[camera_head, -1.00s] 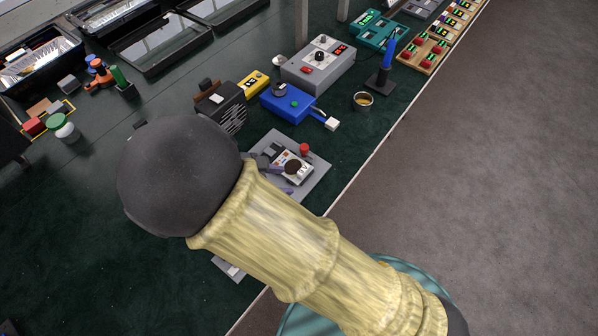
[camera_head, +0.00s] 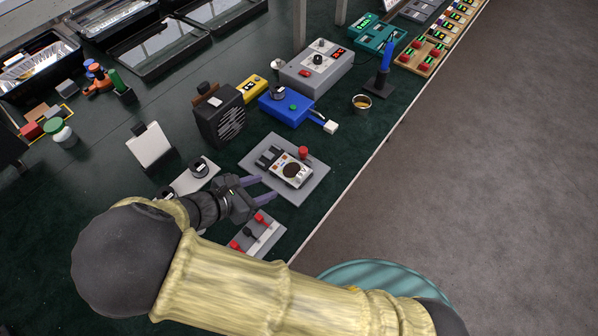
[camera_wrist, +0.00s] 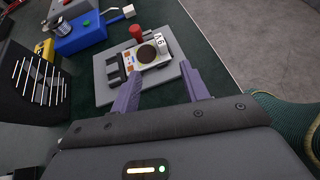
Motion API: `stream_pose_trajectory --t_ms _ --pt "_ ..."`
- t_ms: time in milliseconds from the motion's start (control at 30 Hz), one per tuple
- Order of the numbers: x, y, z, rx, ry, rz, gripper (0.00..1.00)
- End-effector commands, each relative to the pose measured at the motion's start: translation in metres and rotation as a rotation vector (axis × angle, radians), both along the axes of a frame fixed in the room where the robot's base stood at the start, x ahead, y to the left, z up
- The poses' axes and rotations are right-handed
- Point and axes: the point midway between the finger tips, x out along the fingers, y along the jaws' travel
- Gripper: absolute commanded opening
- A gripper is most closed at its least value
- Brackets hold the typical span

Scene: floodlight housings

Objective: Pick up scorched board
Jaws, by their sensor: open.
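The scorched board (camera_head: 292,173) is a small white board with a dark round burn mark. It lies on a grey plate (camera_head: 313,188) near the table's front edge, beside dark blocks and a red knob (camera_head: 303,152). The board also shows in the wrist view (camera_wrist: 146,54), ahead of the fingers. My gripper (camera_head: 258,188) is open, its purple fingers apart at the plate's near-left side. In the wrist view my gripper (camera_wrist: 163,82) has nothing between its fingertips, and the board lies beyond them. I cannot tell whether the fingers touch the plate.
A black finned housing (camera_head: 221,118) stands left of the plate. A blue box (camera_head: 287,106) with a white plug is behind it. A grey panel with red clips (camera_head: 256,234) lies in front. A small cup (camera_head: 362,102) stands to the right.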

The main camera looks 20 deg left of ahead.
Motion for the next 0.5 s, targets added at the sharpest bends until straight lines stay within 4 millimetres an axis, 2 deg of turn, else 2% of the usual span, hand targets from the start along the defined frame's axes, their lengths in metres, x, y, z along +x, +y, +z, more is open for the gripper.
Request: stream_pose_trajectory --t_ms 300,500 --pt "0.041 -0.028 -0.027 -0.003 0.000 -0.001 0.45" --pt "0.057 -0.039 -0.038 0.000 0.000 0.000 0.45"
